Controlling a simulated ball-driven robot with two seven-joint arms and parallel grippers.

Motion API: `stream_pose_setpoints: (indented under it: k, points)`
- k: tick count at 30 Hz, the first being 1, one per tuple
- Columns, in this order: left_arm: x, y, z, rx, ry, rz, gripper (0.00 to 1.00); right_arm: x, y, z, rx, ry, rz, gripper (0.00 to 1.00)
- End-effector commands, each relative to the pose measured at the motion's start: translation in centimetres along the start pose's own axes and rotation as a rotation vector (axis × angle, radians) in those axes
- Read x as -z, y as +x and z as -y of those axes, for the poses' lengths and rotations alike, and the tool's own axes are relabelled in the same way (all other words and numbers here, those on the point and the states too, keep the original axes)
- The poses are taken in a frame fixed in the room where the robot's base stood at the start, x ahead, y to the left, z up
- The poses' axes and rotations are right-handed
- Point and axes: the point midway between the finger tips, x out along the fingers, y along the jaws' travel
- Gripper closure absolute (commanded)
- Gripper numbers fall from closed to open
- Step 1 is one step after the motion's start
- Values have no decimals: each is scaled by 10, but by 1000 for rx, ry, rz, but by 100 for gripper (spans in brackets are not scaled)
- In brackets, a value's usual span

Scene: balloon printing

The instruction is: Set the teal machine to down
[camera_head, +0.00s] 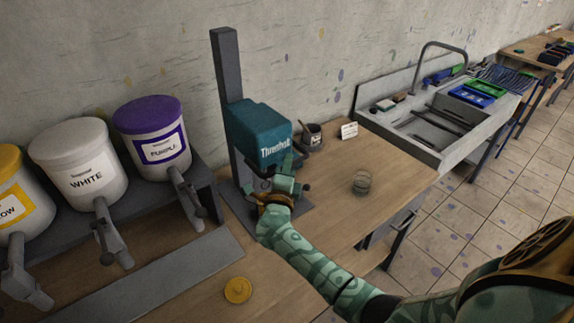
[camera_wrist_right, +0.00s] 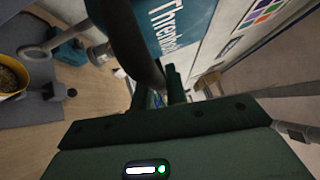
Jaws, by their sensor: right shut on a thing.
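The teal machine (camera_head: 258,137) is mounted on a dark upright column (camera_head: 228,70) at the middle of the wooden table, against the wall. Its lettered side also fills the top of the right wrist view (camera_wrist_right: 178,22). My right gripper (camera_head: 286,170) is at the machine's front lower side, shut on a part of the machine that looks like its handle. In the right wrist view a dark curved bar (camera_wrist_right: 136,45) runs down towards my fingers. The grasp itself is mostly hidden by the gripper. My left gripper is not in view.
White (camera_head: 80,180) and purple (camera_head: 152,140) paint tubs with taps, and a yellow one (camera_head: 18,205), stand on the left rack. A yellow disc (camera_head: 238,290) lies in front.

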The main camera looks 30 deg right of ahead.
Motion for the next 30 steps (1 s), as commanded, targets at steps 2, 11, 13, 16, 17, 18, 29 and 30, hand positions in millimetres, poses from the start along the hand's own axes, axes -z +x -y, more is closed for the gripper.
stream_pose_setpoints:
  k: [2, 11, 13, 16, 17, 18, 29, 30]
  points:
    - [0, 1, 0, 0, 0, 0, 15, 0, 0, -1, 1, 0, 0, 100]
    - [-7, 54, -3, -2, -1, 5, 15, 10, -10, -70, -5, -4, 0, 100]
    - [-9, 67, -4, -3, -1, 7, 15, 12, -12, -87, -6, -3, 0, 100]
    - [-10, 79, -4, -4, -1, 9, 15, 14, -14, -103, -4, -2, 0, 100]
    - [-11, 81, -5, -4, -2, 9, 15, 14, -15, -106, -4, -1, 0, 100]
    - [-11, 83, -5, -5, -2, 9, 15, 15, -15, -108, -4, -1, 0, 100]
    - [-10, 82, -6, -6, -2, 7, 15, 16, -16, -110, -8, -4, 0, 100]
    - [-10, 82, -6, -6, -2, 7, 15, 16, -17, -111, -8, -4, 0, 77]
